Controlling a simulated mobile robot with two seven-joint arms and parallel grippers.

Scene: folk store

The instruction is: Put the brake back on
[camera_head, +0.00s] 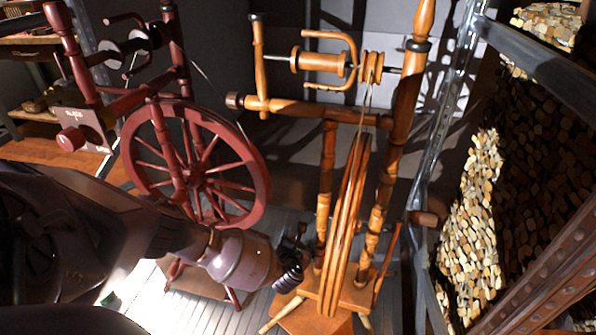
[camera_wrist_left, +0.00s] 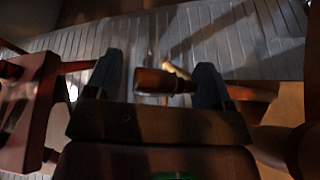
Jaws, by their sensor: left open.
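An upright orange-brown wooden spinning wheel (camera_head: 345,225) stands in the middle of the head view, with a bobbin (camera_head: 320,62) and flyer at its top. I cannot tell which part is its brake. My left gripper (camera_head: 294,245) is low beside the left side of this wheel, partly hidden by its own wrist. In the left wrist view, my left gripper (camera_wrist_left: 160,74) has its two dark fingers apart. A short, dark brown turned wooden piece (camera_wrist_left: 165,81) shows between them; the view does not show whether they touch it. My right gripper is not in view.
A dark red spinning wheel (camera_head: 200,165) stands close behind my left arm. A metal shelf post (camera_head: 440,150) and stacked firewood (camera_head: 475,225) are on the right. A wooden knob (camera_head: 424,218) sticks out near that post. Grey plank floor lies below.

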